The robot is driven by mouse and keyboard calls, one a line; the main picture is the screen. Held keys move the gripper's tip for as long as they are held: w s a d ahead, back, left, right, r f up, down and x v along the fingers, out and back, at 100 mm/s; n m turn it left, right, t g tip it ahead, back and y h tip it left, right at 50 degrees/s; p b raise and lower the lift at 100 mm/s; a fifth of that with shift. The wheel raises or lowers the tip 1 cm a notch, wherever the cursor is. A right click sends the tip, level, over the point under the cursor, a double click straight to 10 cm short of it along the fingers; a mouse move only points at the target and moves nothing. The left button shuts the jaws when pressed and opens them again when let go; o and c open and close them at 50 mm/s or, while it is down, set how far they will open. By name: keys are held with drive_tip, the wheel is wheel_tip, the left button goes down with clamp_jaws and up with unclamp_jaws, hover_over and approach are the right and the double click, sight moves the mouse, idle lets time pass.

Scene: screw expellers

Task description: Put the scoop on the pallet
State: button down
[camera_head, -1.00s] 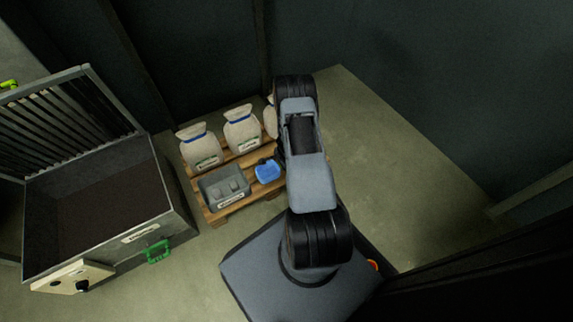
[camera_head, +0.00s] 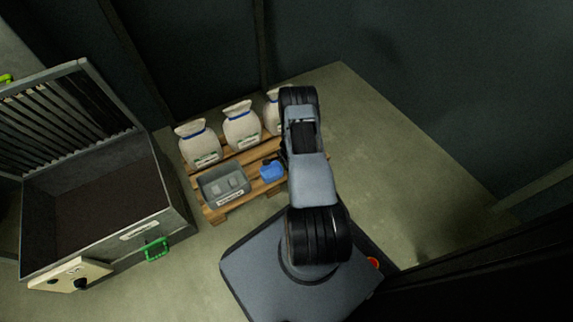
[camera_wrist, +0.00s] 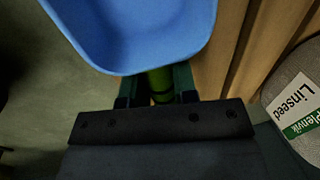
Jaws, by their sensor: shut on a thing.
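The scoop has a blue bowl (camera_head: 271,170) that shows in the head view at the pallet's right part, beside my arm. In the wrist view the blue bowl (camera_wrist: 140,30) fills the upper middle. My gripper (camera_wrist: 158,88) is shut on the scoop's green handle (camera_wrist: 160,80). My arm hides the gripper in the head view. The wooden pallet (camera_head: 219,214) lies on the floor at the wall, and its slats (camera_wrist: 236,50) show right of the scoop in the wrist view. I cannot tell whether the scoop touches the pallet.
Several pale sacks (camera_head: 241,127) stand along the pallet's back; a sack labelled Linseed (camera_wrist: 297,95) is close at right in the wrist view. A grey bin (camera_head: 224,184) occupies the pallet's front left. A large open machine hopper (camera_head: 100,215) stands left. Floor at right is clear.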

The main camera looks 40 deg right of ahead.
drive_tip(key=shift+f, duration=0.2)
drive_tip(key=c, duration=0.9)
unclamp_jaws()
drive_tip(key=shift+r, duration=0.1)
wheel_tip(320, 180, up, 12)
drive_tip(key=s+p, duration=0.2)
drive_tip(key=p, duration=0.2)
drive_tip(key=w+a+r+n+y, duration=0.1)
drive_tip(key=a+r+n, duration=0.2)
drive_tip(key=a+r, duration=0.35)
drive_tip(key=w+a+r+n+t, duration=0.1)
drive_tip(key=w+a+r+n, duration=0.15)
drive_tip(key=r, duration=0.75)
drive_tip(key=w+a+r+n+y, duration=0.1)
drive_tip(key=a+r+n, duration=0.35)
drive_tip(key=r, duration=0.35)
drive_tip(key=s+a+r+n, duration=0.4)
drive_tip(key=s+a+r, duration=0.1)
drive_tip(key=s+r, duration=0.2)
drive_tip(key=s+a+r+n+h, duration=0.1)
drive_tip(key=s+a+r+n, duration=0.4)
drive_tip(key=s, duration=0.5)
wheel_tip(320, 180, up, 3)
drive_tip(key=shift+f+n+g+h, duration=0.1)
drive_tip(key=shift+n+g+h, duration=0.2)
